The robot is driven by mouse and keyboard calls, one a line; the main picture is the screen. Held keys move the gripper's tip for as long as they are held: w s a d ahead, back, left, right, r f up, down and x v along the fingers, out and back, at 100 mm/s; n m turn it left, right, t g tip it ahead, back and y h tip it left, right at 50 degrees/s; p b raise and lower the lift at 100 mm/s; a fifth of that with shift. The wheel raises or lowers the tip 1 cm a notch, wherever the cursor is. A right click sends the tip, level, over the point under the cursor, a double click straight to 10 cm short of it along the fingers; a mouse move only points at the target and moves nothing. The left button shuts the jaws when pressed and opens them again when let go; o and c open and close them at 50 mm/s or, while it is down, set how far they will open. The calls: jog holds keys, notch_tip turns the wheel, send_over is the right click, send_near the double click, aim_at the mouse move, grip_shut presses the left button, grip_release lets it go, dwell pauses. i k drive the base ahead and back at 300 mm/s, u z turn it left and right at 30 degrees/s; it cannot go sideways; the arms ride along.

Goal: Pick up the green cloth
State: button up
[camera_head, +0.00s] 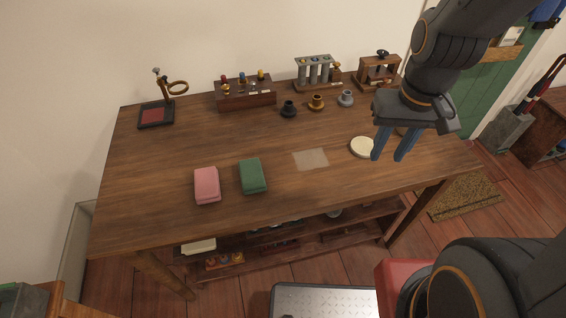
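The green cloth (252,176) lies folded on the wooden table (200,142), near its front edge and left of the middle. A folded pink cloth (206,185) lies just to its left, a small gap apart. My gripper (393,158) is at the right side of the table, well to the right of the green cloth. Its two blue fingers point down and are apart, with nothing seen between them. The fingers partly overlap the view of a round cream disc (361,147).
A pale square sheet (311,159) lies between the green cloth and the disc. The table's left front is clear.

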aim_at(252, 179)
jog(key=z, duration=0.25)
jog(key=i, duration=0.2)
jog(key=u, duration=1.2)
